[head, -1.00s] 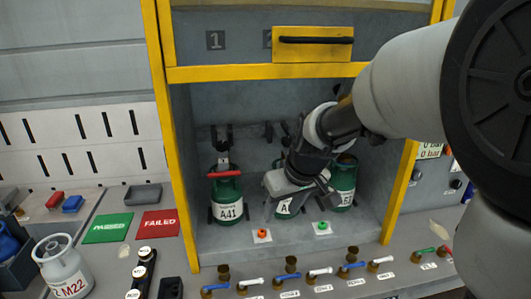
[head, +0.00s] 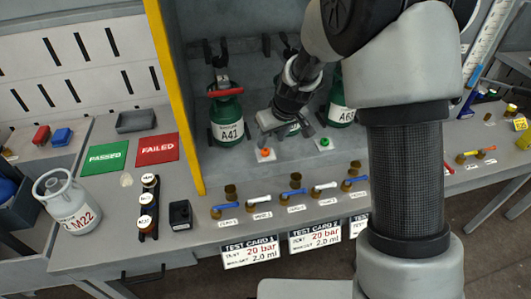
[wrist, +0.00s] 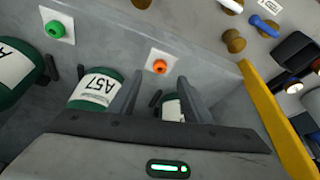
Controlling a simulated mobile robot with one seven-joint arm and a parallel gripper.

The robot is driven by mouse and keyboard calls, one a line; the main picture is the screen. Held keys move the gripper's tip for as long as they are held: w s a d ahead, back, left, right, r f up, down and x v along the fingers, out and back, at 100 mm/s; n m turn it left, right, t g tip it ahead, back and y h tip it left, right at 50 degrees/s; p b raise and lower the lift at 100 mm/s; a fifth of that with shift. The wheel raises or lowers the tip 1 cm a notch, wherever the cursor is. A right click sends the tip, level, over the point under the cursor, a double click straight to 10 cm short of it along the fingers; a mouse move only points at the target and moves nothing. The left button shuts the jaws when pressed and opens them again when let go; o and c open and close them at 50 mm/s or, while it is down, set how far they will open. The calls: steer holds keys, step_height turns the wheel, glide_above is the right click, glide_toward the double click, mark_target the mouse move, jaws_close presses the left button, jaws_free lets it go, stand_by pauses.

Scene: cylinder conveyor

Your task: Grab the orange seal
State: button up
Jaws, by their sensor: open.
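The orange seal (head: 265,153) is a small round knob on a white square plate, on the floor of the yellow-framed booth in front of cylinder A41 (head: 227,117). It also shows in the wrist view (wrist: 159,67), just beyond and roughly between the fingertips. My gripper (head: 290,134) is open and empty, above and slightly right of the seal in the head view. In the wrist view my gripper (wrist: 160,92) has both fingers apart, not touching the seal.
A green seal (head: 325,143) sits on a similar plate to the right. Cylinder A57 (wrist: 95,88) stands close to my gripper, and another green cylinder (head: 342,104) stands right of it. Several valves line the front edge. A yellow post (wrist: 277,120) bounds the booth.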

mark_target(265, 150)
steer(key=x, duration=0.7)
steer(key=shift+w+a+f, duration=0.1)
steer(key=shift+w+a, duration=0.15)
steer(key=shift+w, duration=0.05)
steer(key=c, duration=1.1)
